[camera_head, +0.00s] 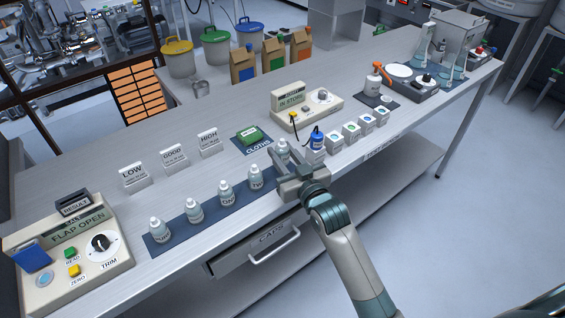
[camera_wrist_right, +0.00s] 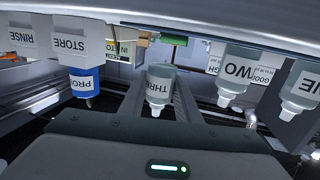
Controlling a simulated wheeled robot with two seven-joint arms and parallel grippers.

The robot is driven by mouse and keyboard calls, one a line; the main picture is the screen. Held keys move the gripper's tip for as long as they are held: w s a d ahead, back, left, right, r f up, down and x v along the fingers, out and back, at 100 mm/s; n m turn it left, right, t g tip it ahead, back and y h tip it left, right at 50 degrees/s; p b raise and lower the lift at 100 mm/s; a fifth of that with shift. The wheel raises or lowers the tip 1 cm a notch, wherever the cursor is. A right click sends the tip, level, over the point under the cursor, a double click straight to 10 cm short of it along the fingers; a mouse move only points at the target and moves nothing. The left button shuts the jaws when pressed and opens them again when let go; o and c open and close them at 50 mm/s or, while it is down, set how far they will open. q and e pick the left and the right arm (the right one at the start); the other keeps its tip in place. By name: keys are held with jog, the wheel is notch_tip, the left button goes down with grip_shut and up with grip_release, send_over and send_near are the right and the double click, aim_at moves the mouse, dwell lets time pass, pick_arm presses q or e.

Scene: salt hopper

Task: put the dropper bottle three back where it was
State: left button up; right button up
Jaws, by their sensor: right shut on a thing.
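My right gripper (camera_head: 286,163) is shut on the white dropper bottle labelled THREE (camera_wrist_right: 159,86). In the head view that bottle (camera_head: 283,148) stands upright beyond the fingers, at the right end of the dark blue mat (camera_head: 176,231). The fingers hide its lower part, and I cannot tell whether it touches the mat. Several similar bottles stand in a row on the mat to its left; the nearest (camera_head: 256,177) is close to my gripper. The right wrist view shows bottle TWO (camera_wrist_right: 238,75) beside the held one. My left gripper is out of view.
The IN STORE box (camera_head: 307,108) is farther back. A drawer (camera_head: 253,249) is below the table edge.

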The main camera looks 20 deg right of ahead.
notch_tip(320, 180, down, 3)
jog(key=shift+r+p, duration=0.1)
jog(key=shift+p, duration=0.25)
jog(key=shift+f, duration=0.45)
jog(key=shift+f, duration=0.15)
jog(key=o, duration=1.1)
jog(key=shift+c, duration=0.2)
jog(key=shift+s, duration=0.5)
jog(key=s+d+b, duration=0.1)
jog(key=s+b, duration=0.1)
jog(key=s, duration=0.9)
jog(key=shift+d+r, duration=0.4)
jog(key=shift+r, duration=0.05)
